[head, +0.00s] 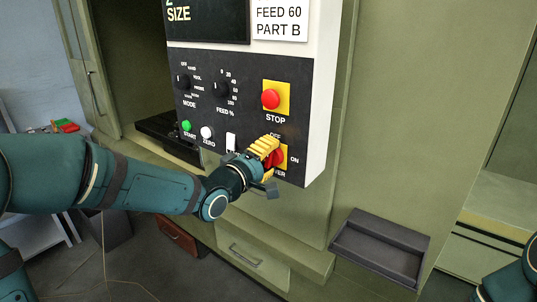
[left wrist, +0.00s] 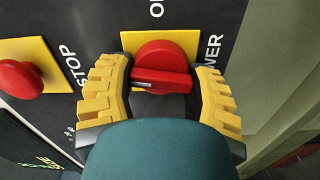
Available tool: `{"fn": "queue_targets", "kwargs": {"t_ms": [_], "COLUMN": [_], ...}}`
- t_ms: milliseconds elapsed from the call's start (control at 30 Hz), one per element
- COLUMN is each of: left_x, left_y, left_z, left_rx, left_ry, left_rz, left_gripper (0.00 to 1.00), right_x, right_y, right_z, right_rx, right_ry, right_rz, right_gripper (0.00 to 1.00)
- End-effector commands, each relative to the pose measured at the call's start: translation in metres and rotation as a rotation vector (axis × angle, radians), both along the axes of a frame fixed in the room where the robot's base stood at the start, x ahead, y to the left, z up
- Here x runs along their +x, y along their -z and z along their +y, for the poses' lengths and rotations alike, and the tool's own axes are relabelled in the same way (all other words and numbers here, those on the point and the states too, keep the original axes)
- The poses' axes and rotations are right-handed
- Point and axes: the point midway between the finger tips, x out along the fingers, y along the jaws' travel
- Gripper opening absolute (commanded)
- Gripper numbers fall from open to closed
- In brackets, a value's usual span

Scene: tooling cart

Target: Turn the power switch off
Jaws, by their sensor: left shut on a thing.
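The power switch is a red rotary knob (head: 279,157) on a yellow plate, low on the right of the dark control panel. ON is printed to its right; the label above it, apparently OFF, is partly covered. My left gripper (head: 267,152) is shut on the knob. In the left wrist view the red knob (left wrist: 163,65) sits between the two yellow fingers of the left gripper (left wrist: 160,88). Its bar lies roughly across that view, with a white mark towards its left end, the STOP side. My right gripper is out of view.
A red STOP button (head: 271,99) on a yellow plate (head: 283,92) is above the switch. MODE (head: 183,83) and FEED (head: 221,88) knobs, a green START button (head: 187,126) and a white ZERO button (head: 207,132) are to its left. A dark tray (head: 381,245) sits below right.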

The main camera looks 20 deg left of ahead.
Motion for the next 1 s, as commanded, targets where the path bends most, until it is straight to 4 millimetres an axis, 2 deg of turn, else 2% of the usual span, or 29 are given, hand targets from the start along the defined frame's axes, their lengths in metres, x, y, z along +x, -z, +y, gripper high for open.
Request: {"fn": "queue_targets", "kwargs": {"t_ms": [400, 933, 967, 1000], "left_x": [-0.0001, -0.0002, -0.0002, -0.0002], "left_y": [0.0020, 0.0022, 0.0022, 0.0022], "left_z": [-0.0001, -0.0002, -0.0002, -0.0002], "left_rx": [-0.163, -0.184, -0.184, -0.184], "left_ry": [0.000, 0.001, 0.001, 0.001], "left_rz": [0.063, 0.069, 0.069, 0.069], "left_gripper": [0.18, 0.18, 0.64, 0.78], "right_x": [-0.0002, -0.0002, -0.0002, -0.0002], "right_y": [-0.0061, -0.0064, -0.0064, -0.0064], "right_z": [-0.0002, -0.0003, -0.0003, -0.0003], "right_rx": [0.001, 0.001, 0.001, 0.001], "right_ry": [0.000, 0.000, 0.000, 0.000], "right_rz": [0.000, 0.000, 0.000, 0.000], "right_gripper": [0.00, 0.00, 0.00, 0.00]}}
